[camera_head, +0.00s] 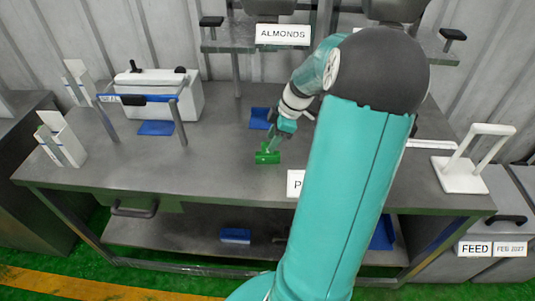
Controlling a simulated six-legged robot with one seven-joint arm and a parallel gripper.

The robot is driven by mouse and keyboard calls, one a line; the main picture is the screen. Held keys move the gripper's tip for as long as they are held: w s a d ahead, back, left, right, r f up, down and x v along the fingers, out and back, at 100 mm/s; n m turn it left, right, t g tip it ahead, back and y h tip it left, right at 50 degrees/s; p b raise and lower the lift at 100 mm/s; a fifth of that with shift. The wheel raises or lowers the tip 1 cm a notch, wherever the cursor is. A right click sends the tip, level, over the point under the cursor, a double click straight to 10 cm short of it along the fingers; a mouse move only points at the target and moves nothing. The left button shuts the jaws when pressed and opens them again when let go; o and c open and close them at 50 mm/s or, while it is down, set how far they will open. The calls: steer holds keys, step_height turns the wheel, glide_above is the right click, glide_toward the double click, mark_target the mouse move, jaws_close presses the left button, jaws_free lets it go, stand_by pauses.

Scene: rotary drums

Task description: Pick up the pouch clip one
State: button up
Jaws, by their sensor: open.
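A small bright green object (267,158), which looks like the pouch clip, lies on the grey metal table (215,165) near the middle. It is small in view, and no label on it can be read. My gripper (270,146) points down at the green object, with its fingertips right at or just above its top. The jaws are open. I cannot tell whether the fingers touch the object or stand around it. My teal arm covers the right middle of the table.
Blue pieces (157,128) (260,118) lie on the table behind. A white box sealer (165,88) stands behind a metal frame with a blue bar (150,98). White cartons (62,138) stand left, a white stand (461,176) right. The front left tabletop is clear.

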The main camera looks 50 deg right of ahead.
mark_target(269, 143)
steer(key=x, duration=0.4)
steer(key=shift+w+r, duration=0.1)
steer(key=shift+c, duration=0.2)
jaws_close()
steer(key=shift+r, duration=0.15)
